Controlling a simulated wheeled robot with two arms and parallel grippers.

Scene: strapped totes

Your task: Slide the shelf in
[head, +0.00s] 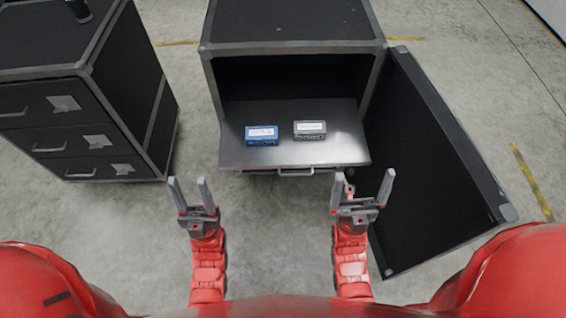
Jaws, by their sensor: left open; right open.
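A grey metal shelf (240,156) sticks out of the open front of a black case (290,28) with grey edges. On the shelf lie a blue box (262,136) with a white label and a grey box (309,131) with a white label, side by side and apart. A handle (295,172) shows just under the shelf's front edge. My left gripper (189,184) is open and empty, in front of the shelf and to its left. My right gripper (364,182) is open and empty, near the shelf's front right corner. Neither visibly holds anything.
The case's black door (425,150) is swung open on the right, close to my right gripper. A black drawer cabinet (75,125) with several handles stands at left, a dark cylindrical object (79,9) on top. Bare concrete floor (270,230) lies between my arms.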

